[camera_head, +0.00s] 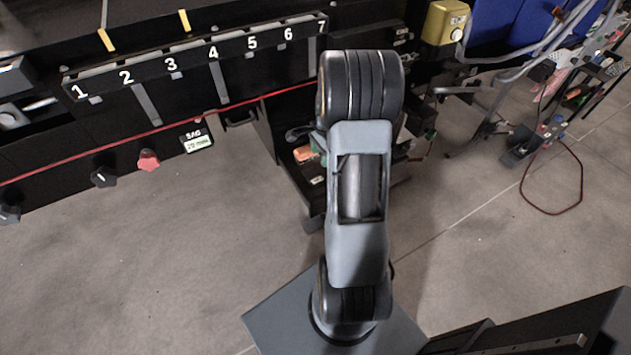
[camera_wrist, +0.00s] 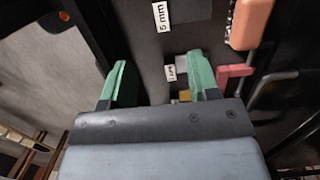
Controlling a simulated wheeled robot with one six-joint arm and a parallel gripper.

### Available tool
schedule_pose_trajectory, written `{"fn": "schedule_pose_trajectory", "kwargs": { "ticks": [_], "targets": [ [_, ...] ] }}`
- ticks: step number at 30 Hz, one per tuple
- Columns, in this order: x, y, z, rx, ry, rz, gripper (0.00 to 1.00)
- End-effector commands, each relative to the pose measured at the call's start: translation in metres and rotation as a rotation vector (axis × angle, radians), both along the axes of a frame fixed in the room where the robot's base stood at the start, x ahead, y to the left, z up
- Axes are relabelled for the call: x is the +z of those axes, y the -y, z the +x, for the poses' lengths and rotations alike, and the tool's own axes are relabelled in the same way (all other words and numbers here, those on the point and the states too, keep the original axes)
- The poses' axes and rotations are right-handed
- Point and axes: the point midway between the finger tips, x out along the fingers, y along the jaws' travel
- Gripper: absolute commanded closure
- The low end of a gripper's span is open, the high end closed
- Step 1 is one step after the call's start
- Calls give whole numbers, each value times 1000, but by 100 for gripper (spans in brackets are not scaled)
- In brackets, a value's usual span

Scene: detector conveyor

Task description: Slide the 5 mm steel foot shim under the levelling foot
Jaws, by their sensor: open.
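In the wrist view my gripper (camera_wrist: 163,82) has two green fingertips set wide apart, with nothing held between them. It is over a dark surface carrying a white "5 mm" label (camera_wrist: 161,16) and a smaller white label (camera_wrist: 170,73). A dull grey flat patch shows beside the smaller label, between the fingers; I cannot tell whether it is the shim. A small yellowish piece (camera_wrist: 185,95) lies near the right finger. No levelling foot can be made out. In the head view my arm hides most of the gripper.
In the wrist view an orange block (camera_wrist: 250,22) and a red bracket (camera_wrist: 235,75) are close to the right finger. In the head view a numbered black rail (camera_head: 195,58), knobs and a red line are at left. Cables (camera_head: 580,165) lie at right. The floor at left is clear.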

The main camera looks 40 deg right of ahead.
Motion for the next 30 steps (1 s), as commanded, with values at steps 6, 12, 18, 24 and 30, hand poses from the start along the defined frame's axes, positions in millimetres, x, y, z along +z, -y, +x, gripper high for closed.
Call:
{"fn": "schedule_pose_trajectory", "kwargs": {
  "ticks": [6, 12, 18, 24, 30],
  "targets": [
    [-42, -4, -1, -5, -5, 3, 45],
    [-64, -7, 0, -5, -2, 1, 45],
    [-74, -7, 1, -4, -1, 1, 45],
    [-100, -9, 3, -2, -4, 2, 45],
    [-119, -11, 4, -4, -1, 1, 45]
  ]
}}
